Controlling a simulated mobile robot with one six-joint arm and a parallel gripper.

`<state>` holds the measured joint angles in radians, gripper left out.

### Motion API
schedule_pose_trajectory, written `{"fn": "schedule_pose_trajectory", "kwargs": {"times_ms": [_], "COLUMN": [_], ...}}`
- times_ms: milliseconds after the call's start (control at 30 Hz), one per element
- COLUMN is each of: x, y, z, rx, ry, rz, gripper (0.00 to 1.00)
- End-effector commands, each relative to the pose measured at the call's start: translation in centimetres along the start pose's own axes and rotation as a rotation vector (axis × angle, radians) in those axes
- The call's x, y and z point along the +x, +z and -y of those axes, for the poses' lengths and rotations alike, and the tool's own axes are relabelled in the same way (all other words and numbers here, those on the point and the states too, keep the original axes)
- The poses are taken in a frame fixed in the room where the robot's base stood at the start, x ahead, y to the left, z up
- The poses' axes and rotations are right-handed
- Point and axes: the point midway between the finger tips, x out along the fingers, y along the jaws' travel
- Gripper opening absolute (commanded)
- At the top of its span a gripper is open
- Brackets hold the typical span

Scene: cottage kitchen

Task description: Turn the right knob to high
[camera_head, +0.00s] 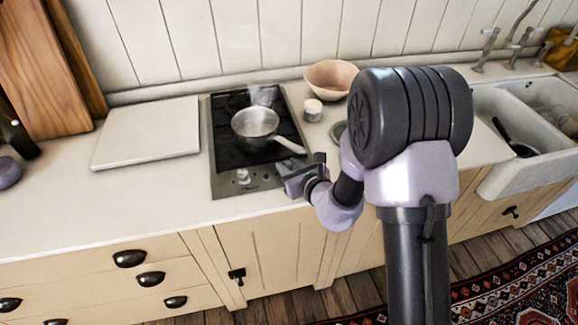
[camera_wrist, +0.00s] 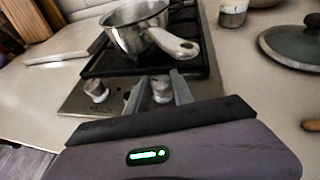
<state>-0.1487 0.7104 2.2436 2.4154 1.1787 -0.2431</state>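The stove (camera_head: 226,187) is set in the counter, with its knobs on the front panel. In the wrist view the right knob (camera_wrist: 161,90) is a pale metal cylinder between the two spread fingers of my gripper (camera_wrist: 157,78). A gap shows beside the knob, and I cannot tell whether either finger touches it. The left knob (camera_wrist: 95,91) stands free to the left; it also shows in the head view (camera_head: 243,176). In the head view my gripper (camera_head: 286,170) is at the stove's front right corner and hides the right knob. The knob's setting is not readable.
A steel saucepan (camera_wrist: 135,32) sits on the stove, its pale handle (camera_wrist: 173,42) reaching out above the right knob. A white board (camera_head: 150,135) lies left of the stove. A jar (camera_head: 313,109), a bowl (camera_head: 331,77) and a lid (camera_wrist: 295,46) are to the right.

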Motion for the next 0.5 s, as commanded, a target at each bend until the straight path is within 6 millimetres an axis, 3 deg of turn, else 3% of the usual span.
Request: {"fn": "schedule_pose_trajectory", "kwargs": {"times_ms": [267, 500], "x": [0.05, 0.09], "y": [0.09, 0.29], "z": [0.19, 0.62], "rx": [-0.016, -0.108], "ry": [0.038, 0.258], "rz": [0.002, 0.004], "gripper": [0.00, 0.00]}}
